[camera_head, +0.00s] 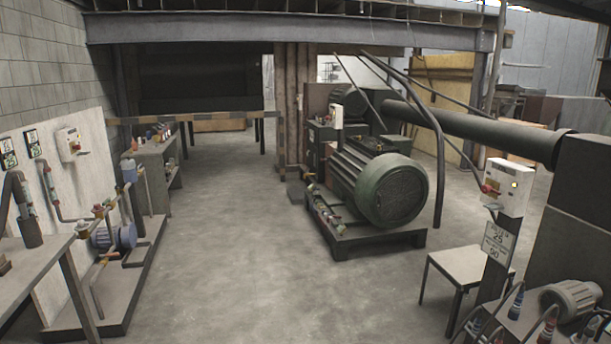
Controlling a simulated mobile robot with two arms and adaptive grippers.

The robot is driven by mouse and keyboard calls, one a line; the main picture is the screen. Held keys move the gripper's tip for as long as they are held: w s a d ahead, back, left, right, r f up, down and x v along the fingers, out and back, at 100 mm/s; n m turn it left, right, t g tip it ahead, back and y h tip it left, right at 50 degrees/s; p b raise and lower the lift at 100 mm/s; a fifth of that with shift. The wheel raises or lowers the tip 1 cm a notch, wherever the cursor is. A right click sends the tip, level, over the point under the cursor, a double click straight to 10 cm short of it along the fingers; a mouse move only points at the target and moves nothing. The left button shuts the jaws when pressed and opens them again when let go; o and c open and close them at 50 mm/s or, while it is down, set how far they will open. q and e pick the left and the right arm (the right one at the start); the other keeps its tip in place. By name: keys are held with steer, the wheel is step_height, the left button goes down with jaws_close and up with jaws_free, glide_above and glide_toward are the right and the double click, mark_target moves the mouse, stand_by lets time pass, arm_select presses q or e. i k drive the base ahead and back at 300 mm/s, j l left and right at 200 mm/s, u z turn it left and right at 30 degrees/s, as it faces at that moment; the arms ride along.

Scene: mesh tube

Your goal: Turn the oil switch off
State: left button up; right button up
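Several white control boxes show, and I cannot tell which one carries the oil switch. One white box (508,187) stands on a dark post at the right, with a red knob at its left side and a small yellow spot on its front. Another white box (70,144) with a red knob is on the white panel at the left. A third, small pale box (336,116) is at the back by the green machine. The knob positions are too small to read. Neither of my grippers is in view.
A big green motor (392,190) sits on a dark base in the middle. A blue pump with pipes (115,237) stands at the left. A stool (462,268) and a bench with bottles (548,318) are at the right. The centre-left floor (235,240) is clear.

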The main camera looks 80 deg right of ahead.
mark_target(486, 188)
steer(key=z, duration=3.85)
steer(key=i+j+z, duration=0.15)
steer(key=i+j, duration=0.7)
steer(key=i, duration=0.05)
